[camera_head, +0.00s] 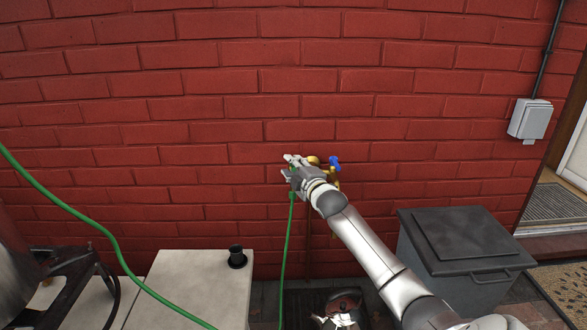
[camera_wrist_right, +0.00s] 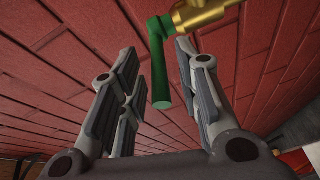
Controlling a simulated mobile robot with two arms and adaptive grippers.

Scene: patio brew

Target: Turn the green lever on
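The green lever (camera_wrist_right: 161,70) shows in the wrist view, joined at its top to a brass fitting (camera_wrist_right: 202,10). Its free end hangs between the two fingers of my right gripper (camera_wrist_right: 157,60). The fingers are open, with a visible gap on either side of the lever. In the head view my right gripper (camera_head: 289,168) is near the brick wall, left of the brass tap (camera_head: 333,176) with a blue handle (camera_head: 335,162). The green lever is mostly hidden there behind my gripper.
A green hose (camera_head: 286,245) hangs below my right gripper; another green hose length (camera_head: 75,212) crosses the left. A pale cabinet (camera_head: 190,285) stands lower left, a dark lidded bin (camera_head: 465,250) lower right. A grey box (camera_head: 530,119) is on the brick wall (camera_head: 200,130).

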